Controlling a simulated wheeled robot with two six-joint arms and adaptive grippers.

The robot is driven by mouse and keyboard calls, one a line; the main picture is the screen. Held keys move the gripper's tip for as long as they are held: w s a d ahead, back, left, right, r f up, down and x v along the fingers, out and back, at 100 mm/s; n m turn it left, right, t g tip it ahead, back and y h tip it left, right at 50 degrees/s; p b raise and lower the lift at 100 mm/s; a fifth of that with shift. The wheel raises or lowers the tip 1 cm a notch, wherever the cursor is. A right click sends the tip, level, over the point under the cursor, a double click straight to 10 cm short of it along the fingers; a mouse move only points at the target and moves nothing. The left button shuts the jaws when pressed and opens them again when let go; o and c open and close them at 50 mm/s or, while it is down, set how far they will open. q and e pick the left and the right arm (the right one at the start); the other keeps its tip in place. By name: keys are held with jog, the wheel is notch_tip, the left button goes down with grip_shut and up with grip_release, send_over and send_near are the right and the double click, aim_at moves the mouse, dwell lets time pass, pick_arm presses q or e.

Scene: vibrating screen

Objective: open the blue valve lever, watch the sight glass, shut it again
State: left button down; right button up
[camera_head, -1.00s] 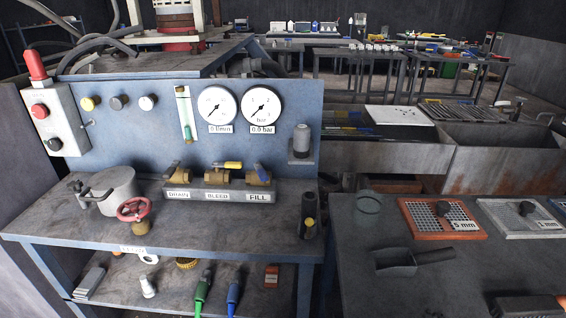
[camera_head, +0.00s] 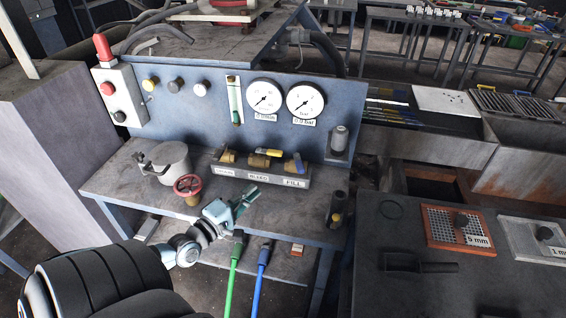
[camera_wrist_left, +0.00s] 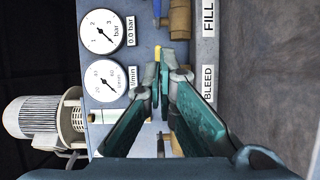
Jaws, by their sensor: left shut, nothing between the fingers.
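The blue valve lever (camera_head: 298,163) sits on the FILL valve, at the right end of the valve row. In the left wrist view, part of the blue lever (camera_wrist_left: 157,9) shows at the top edge. The sight glass (camera_head: 235,101) is a narrow upright tube on the blue panel, left of the gauges, with a green part low in it. My left gripper (camera_head: 250,196) is shut and empty, in front of and below the valve row, apart from the blue lever. In the left wrist view its fingertips (camera_wrist_left: 160,76) come together beside the BLEED label. My right gripper is out of view.
A yellow lever (camera_head: 270,152) stands on the BLEED valve (camera_head: 258,161), left of the blue one. A red handwheel (camera_head: 187,186) and grey pot (camera_head: 170,160) are left of my gripper. A dark cylinder (camera_head: 336,209) stands at the bench's right edge. Two round gauges (camera_head: 305,101) hang above.

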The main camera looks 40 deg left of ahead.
pick_arm(q)
jog(key=b, duration=0.4)
send_near(299, 163)
jog(key=w+a, duration=0.3)
jog(key=a, duration=0.3)
jog(key=shift+w+d+f+p, duration=0.1)
jog(key=shift+w+d+p, duration=0.15)
jog(key=shift+w+d, duration=0.45)
jog(key=shift+w+d+f+p, duration=0.1)
jog(key=shift+w+d+p, duration=0.1)
jog(key=shift+w+d, duration=0.45)
jog(key=shift+s+d, duration=0.2)
